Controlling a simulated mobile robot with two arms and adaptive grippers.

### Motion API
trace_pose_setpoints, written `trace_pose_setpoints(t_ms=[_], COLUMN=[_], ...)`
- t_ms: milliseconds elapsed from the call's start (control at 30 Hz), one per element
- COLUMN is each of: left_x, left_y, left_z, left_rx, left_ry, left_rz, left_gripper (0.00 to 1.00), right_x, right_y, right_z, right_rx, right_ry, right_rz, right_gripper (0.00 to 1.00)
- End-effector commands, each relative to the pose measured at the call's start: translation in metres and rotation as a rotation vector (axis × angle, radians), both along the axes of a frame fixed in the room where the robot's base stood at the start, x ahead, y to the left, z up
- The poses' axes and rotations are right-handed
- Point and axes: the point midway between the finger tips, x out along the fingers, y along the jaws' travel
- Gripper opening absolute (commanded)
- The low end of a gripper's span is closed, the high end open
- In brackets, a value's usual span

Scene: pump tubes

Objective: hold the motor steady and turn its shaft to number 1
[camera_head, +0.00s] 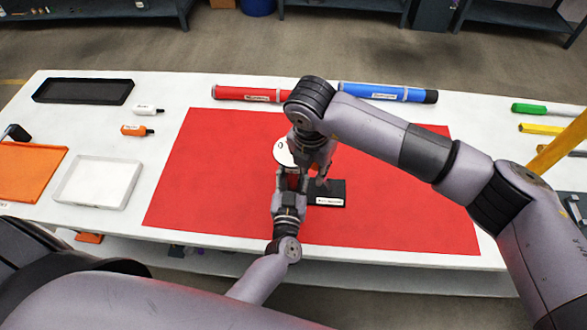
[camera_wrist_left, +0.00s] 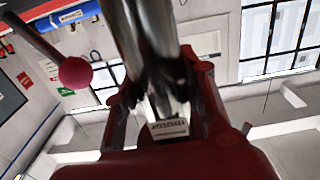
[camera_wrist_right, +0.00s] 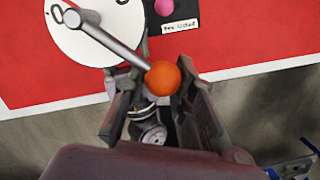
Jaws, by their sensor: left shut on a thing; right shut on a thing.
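The motor shows its round white dial (camera_head: 284,152) in the head view, between my two grippers. My left gripper (camera_head: 291,181) comes from the near side and is shut on the motor's body. In the left wrist view the shiny metal motor (camera_wrist_left: 145,35), with a white "motor" label, sits between the red fingers. My right gripper (camera_head: 318,168) reaches down beside the dial. In the right wrist view its fingers are around the orange knob (camera_wrist_right: 162,78) of a metal crank over the dial. The digit 0 shows at the dial's upper left; no 1 is legible.
A black plate (camera_head: 333,195) with a white label lies on the red mat (camera_head: 210,190), right of the grippers. A pink ball (camera_wrist_left: 75,73) on a rod shows in the left wrist view. Red (camera_head: 240,93) and blue (camera_head: 380,92) tubes lie at the back. The mat's left part is clear.

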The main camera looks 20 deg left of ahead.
Motion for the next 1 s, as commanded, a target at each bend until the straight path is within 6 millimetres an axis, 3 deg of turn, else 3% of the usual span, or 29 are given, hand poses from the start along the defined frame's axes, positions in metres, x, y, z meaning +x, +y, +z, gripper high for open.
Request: trace_pose_setpoints(t_ms=[33, 1000], left_x=[-0.002, -0.002], left_y=[-0.007, -0.007], left_z=[-0.003, -0.004], left_rx=[0.003, 0.002], left_ry=[0.01, 0.012], left_rz=[-0.014, -0.014], left_gripper=[0.0, 0.0], right_x=[0.0, -0.01], right_y=[0.005, 0.016], right_z=[0.002, 0.002], right_rx=[0.013, 0.009], right_ry=[-0.005, -0.009], right_rz=[0.004, -0.196], right_gripper=[0.0, 0.0])
